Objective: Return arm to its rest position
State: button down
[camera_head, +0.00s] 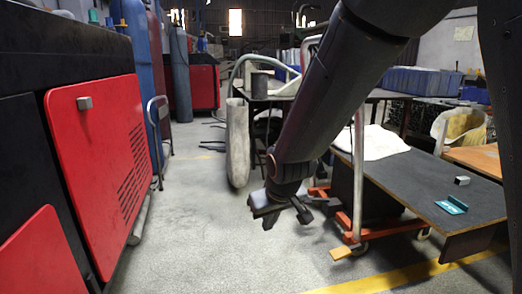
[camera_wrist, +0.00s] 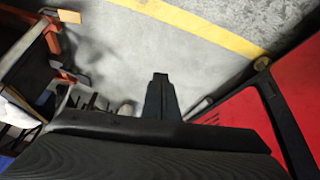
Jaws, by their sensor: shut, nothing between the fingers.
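My gripper (camera_head: 282,208) hangs from my dark arm near the middle of the head view, over the bare floor of the aisle. It is left of the dark work table (camera_head: 415,185) and touches nothing that I can see. In the wrist view my gripper (camera_wrist: 160,78) shows at the centre as a narrow dark shape with its fingers together, empty, against the grey floor.
A red and black machine (camera_head: 100,150) lines the left side; its red panel also shows in the wrist view (camera_wrist: 245,110). A teal bracket (camera_head: 452,205) and a small metal bracket (camera_head: 462,181) lie on the table. An orange trolley base (camera_head: 340,215) stands behind my gripper. The aisle floor is clear.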

jog(key=s+a+r+n+g, duration=0.1)
jog(key=s+a+r+g, duration=0.15)
jog(key=s, duration=1.25)
jog(key=s+a+r+n+g, duration=0.1)
jog(key=s+r+g, duration=0.25)
jog(key=s, duration=1.15)
jog(key=d+r+m+p, duration=0.3)
jog(key=d+r+p, duration=0.7)
jog(key=r+p, duration=0.4)
jog(key=d+r+m+h+p, duration=0.1)
jog(key=d+r+m+p, duration=0.2)
jog(key=d+r+p, duration=0.7)
notch_tip(320, 180, up, 4)
jog(key=p, duration=1.3)
jog(key=shift+s+d+r+m+t+h, duration=0.2)
jog(key=shift+d+m+t+h, duration=0.1)
jog(key=shift+d+m+t, duration=0.1)
